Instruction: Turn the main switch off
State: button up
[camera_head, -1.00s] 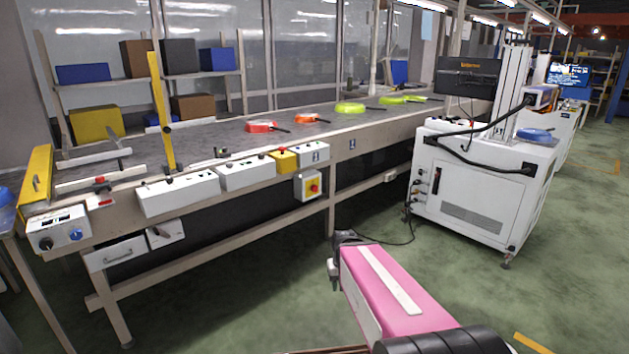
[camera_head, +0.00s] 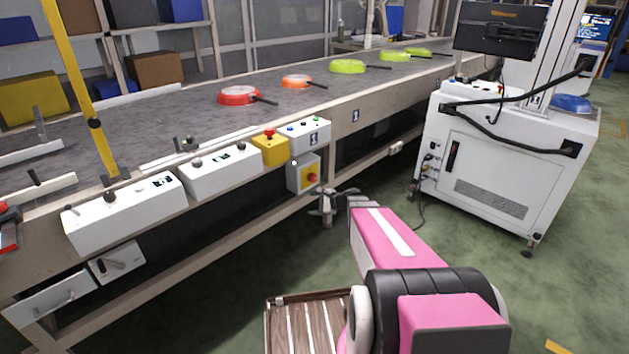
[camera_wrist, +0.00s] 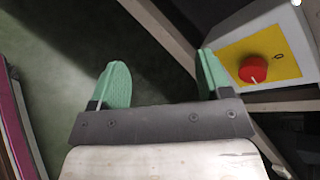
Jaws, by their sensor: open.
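The main switch is a red rotary knob (camera_head: 312,177) on a yellow plate, on the front of a white box (camera_head: 296,174) under the conveyor's edge. In the wrist view the red knob (camera_wrist: 253,69) shows at the upper right, with a pale mark on it and a "0" printed beside it on the yellow plate (camera_wrist: 290,46). My gripper (camera_head: 340,193) is just below and right of the box in the head view. In the wrist view its two green fingers (camera_wrist: 160,80) are apart with nothing between them. The knob lies just right of the right finger, outside the jaws.
A yellow box with a red button (camera_head: 270,147) and white control boxes (camera_head: 219,172) line the conveyor (camera_head: 190,122) edge above. Red, orange and green pans (camera_head: 240,96) lie on the belt. A white cabinet (camera_head: 490,175) stands at the right, with green floor between.

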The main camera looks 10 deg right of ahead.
aim_at(314, 179)
jog(key=w+d+m+t, duration=0.8)
jog(key=w+d+m, duration=0.1)
jog(key=m, duration=0.2)
jog(key=shift+h, duration=0.6)
jog(key=x, duration=1)
jog(key=shift+w+a+f, duration=0.2)
jog(key=shift+f, duration=0.05)
jog(key=c, duration=0.9)
